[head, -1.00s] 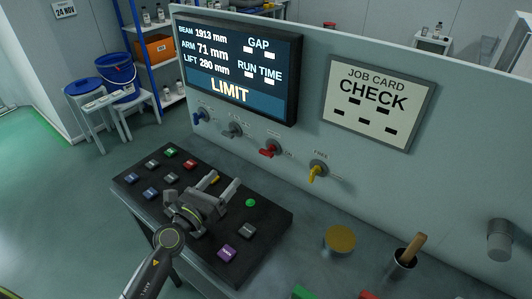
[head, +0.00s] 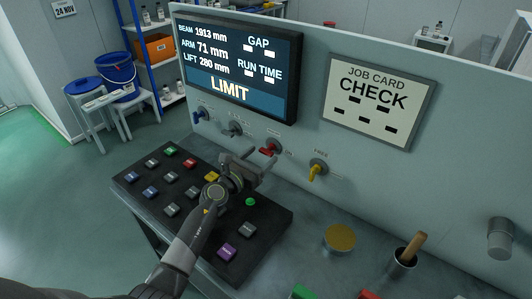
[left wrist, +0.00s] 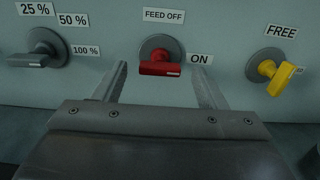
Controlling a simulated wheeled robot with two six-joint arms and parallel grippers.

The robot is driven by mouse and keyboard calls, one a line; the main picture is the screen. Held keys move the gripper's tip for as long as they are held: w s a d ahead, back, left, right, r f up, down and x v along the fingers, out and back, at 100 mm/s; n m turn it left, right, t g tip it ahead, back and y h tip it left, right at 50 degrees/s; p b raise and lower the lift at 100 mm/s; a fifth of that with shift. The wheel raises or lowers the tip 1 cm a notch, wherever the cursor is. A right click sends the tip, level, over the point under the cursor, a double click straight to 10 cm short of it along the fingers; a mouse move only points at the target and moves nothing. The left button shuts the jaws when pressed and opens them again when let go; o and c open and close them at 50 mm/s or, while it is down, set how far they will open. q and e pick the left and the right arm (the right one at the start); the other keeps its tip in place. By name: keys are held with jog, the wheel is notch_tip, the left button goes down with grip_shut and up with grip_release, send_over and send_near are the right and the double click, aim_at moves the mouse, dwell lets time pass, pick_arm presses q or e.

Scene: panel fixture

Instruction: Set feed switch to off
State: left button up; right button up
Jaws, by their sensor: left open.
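The feed switch is a red rotary handle (head: 269,150) on a grey round base on the upright panel, below the screen. In the left wrist view the red handle (left wrist: 160,69) lies roughly level across its base, with "FEED OFF" above it and "ON" to its right. My left gripper (head: 248,156) is open, just in front of the panel near the red handle. In the left wrist view its two fingers (left wrist: 159,78) stand to either side of the handle, with space between; contact is not visible. My right gripper is not in view.
A grey switch (left wrist: 40,52) sits left of the red one and a yellow switch (left wrist: 275,72) right of it. A button console (head: 150,178) lies below my left arm. A yellow round lid (head: 340,238) and a cup (head: 403,262) stand on the bench to the right.

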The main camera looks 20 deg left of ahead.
aim_at(264, 153)
pick_arm(q)
jog(key=shift+x, duration=1.25)
jog(key=shift+w+d+b, duration=0.2)
jog(key=shift+w+b, duration=0.1)
jog(key=shift+w, duration=0.2)
jog(key=shift+c, duration=0.4)
jog(key=c, duration=0.9)
